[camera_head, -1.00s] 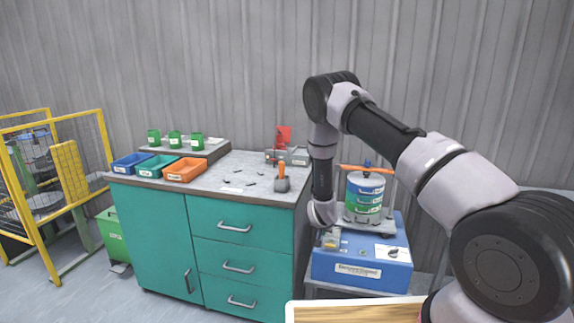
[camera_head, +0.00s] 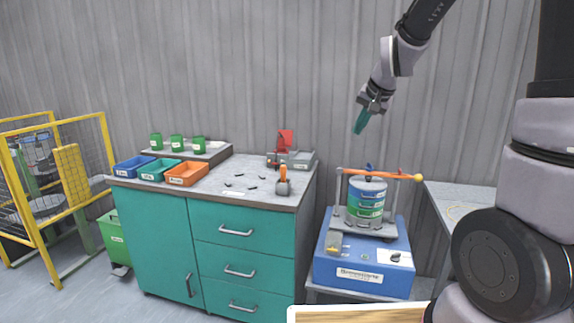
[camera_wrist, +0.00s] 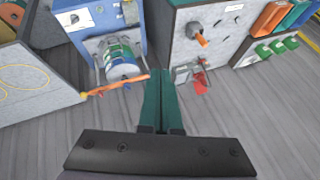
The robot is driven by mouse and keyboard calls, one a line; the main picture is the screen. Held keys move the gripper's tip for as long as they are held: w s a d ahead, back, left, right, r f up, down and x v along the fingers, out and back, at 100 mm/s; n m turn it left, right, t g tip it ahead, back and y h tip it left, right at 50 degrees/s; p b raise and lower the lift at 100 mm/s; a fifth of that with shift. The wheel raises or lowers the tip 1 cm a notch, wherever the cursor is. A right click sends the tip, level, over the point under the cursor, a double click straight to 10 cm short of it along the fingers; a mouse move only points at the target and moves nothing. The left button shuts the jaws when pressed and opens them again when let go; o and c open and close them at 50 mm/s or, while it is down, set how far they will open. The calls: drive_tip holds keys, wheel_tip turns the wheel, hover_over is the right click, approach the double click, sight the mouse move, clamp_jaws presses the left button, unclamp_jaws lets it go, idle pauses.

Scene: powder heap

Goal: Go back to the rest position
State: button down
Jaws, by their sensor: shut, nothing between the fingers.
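My gripper (camera_head: 361,122) hangs in the air at the upper right of the head view, in front of the grey wall. It is above the blue machine and clear of everything. In the wrist view its two green fingers (camera_wrist: 163,88) lie together with nothing between them. The blue machine (camera_head: 338,268) carries a stack of green, white and blue sieves (camera_head: 367,200) under a clamp bar with an orange handle (camera_head: 402,177). The sieve stack also shows in the wrist view (camera_wrist: 121,62).
A teal cabinet (camera_head: 152,235) with a grey top stands left of the machine. On it are blue, teal and orange trays (camera_head: 187,173), green cups (camera_head: 177,143), a red device (camera_head: 285,142) and an orange-handled tool (camera_head: 283,180). A yellow cage (camera_head: 70,175) stands far left. A grey table (camera_head: 458,192) is at right.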

drive_tip(key=s+d+r, duration=0.2)
drive_tip(key=s+r, duration=0.2)
drive_tip(key=s, duration=0.8)
drive_tip(key=s+d+r, duration=0.2)
drive_tip(key=s+r, duration=0.3)
drive_tip(key=s, duration=0.8)
drive_tip(key=shift+d+n, duration=0.15)
drive_tip(key=shift+n, duration=0.25)
drive_tip(key=shift+r, duration=0.1)
